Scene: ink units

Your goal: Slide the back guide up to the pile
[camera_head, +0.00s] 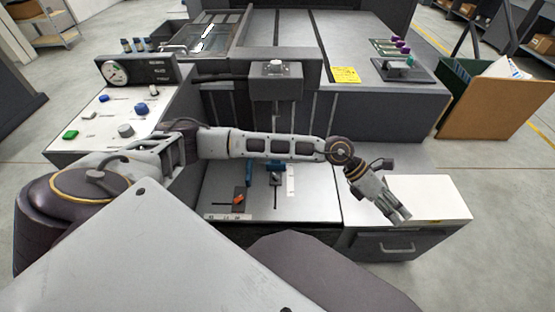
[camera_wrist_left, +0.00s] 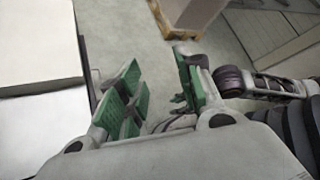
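My left arm reaches across the tray from the left. Its gripper (camera_head: 402,214) is beyond the tray's right side, over the white-topped drawer unit. In the wrist view the left gripper (camera_wrist_left: 158,78) shows green pads held apart, with nothing between them. The grey tray (camera_head: 228,178) lies below the arm. On it stand a blue guide (camera_head: 249,173) at left and another blue piece (camera_head: 276,164) with a dark knob at its slot, likely the back guide. The arm partly covers the tray's far part. I cannot make out a distinct pile.
A control panel (camera_head: 122,117) with buttons and a gauge (camera_head: 114,71) stands at left. A grey box (camera_head: 276,82) projects above the tray. The drawer unit (camera_head: 425,205) stands at right, a brown bin (camera_head: 487,105) behind it. Open floor lies at right.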

